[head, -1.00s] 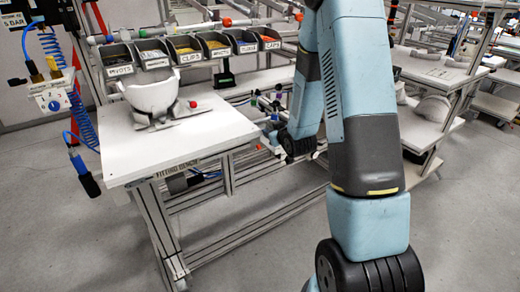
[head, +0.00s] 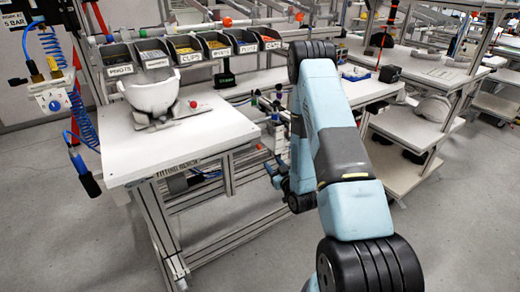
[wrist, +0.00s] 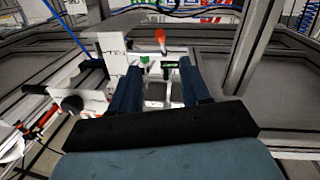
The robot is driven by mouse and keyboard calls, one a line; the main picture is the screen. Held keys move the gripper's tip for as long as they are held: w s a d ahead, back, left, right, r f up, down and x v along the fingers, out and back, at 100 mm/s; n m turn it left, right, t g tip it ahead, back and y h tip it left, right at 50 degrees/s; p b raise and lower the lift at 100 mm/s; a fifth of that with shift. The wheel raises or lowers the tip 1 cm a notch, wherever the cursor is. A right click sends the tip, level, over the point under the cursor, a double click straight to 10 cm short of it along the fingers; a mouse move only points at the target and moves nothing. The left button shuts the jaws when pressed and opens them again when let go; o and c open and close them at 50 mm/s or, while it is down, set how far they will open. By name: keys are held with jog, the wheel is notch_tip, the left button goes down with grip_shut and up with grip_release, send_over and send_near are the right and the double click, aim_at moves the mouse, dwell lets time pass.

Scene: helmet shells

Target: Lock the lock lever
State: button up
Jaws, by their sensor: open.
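A red ball knob (head: 193,104) shows at the right of the fixture (head: 178,118) under a white helmet shell (head: 152,93) on the fitting bench (head: 135,150). It looks like the end of a lever, but its position is too small to read. My gripper (wrist: 160,80) is open in the wrist view, with two dark blue fingers apart and nothing held between them. Beyond the fingertips stands an orange-red knob (wrist: 160,36) on a thin stem; I cannot tell whether it is the same knob. In the head view my arm hides most of the gripper.
Labelled parts bins (head: 185,46) line the bench's back edge. A blue coiled hose (head: 85,118) and tool hang at its left. Frame rails and fittings lie close to my arm at the bench's right. Shelves (head: 405,140) stand further right. The front floor is clear.

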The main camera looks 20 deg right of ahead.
aim_at(260, 148)
jog(key=w+a, duration=0.1)
jog(key=w, duration=0.7)
jog(key=w+a, duration=0.1)
jog(key=w, duration=0.4)
jog(key=shift+a, duration=0.3)
grip_shut()
